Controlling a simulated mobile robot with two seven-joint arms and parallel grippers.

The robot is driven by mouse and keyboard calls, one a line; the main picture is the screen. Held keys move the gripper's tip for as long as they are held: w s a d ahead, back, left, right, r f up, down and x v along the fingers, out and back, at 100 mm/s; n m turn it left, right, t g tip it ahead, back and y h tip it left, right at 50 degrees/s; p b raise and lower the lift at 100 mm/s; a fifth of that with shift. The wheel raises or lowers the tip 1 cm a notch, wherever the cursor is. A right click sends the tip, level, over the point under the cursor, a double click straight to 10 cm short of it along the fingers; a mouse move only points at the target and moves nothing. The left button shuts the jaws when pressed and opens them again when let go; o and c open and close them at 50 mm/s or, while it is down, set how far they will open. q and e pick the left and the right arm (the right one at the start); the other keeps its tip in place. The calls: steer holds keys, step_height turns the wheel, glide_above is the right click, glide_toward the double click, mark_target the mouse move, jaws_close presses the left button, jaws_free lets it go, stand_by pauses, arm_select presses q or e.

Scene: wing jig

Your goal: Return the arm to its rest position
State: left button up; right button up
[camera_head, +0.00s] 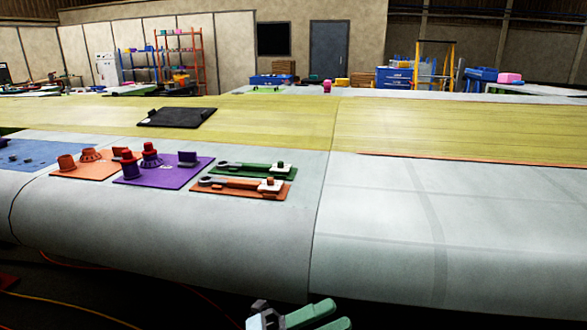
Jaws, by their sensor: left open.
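My left gripper (293,310) shows at the bottom edge of the head view, a little left of the middle. Its grey and green fingers are apart, and I see nothing between them. It is in front of and below the rounded near edge of the pale wing (430,220), apart from the tools on top. The rest of my left arm is out of the picture. My right gripper is not in view.
On the wing lie an orange mat (222,190) and a green mat (287,173) with wrench-like tools, a purple mat (165,177) with red and purple parts, a blue mat (25,152), and a black plate (177,117). The wing's right side is clear. Cables cross the dark floor.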

arm_select(q)
steer(key=s+a+f+n+t+y+p, duration=0.1)
steer(key=s+a+f+n+t+y, duration=0.1)
steer(key=a+f+n+t+y, duration=0.75)
steer(key=s+a+f+n+t+y, duration=0.1)
steer(key=a+f+n+t+y, duration=0.45)
steer(key=f+n, duration=0.8)
steer(key=s+a+f+n+g+y, duration=0.3)
steer(key=s+a+f+n+g, duration=0.1)
steer(key=s, duration=0.6)
steer(key=s+a+f+n+g+y+p, duration=0.1)
steer(key=s+a+f+n+g+y, duration=0.2)
steer(key=s+a+f+n, duration=0.3)
steer(key=s+f+n+g, duration=0.1)
steer(key=s+f, duration=0.1)
steer(key=s, duration=0.3)
steer(key=shift+s+f+g+y, duration=0.25)
steer(key=shift+f+g+y, duration=0.05)
steer(key=shift+f, duration=0.05)
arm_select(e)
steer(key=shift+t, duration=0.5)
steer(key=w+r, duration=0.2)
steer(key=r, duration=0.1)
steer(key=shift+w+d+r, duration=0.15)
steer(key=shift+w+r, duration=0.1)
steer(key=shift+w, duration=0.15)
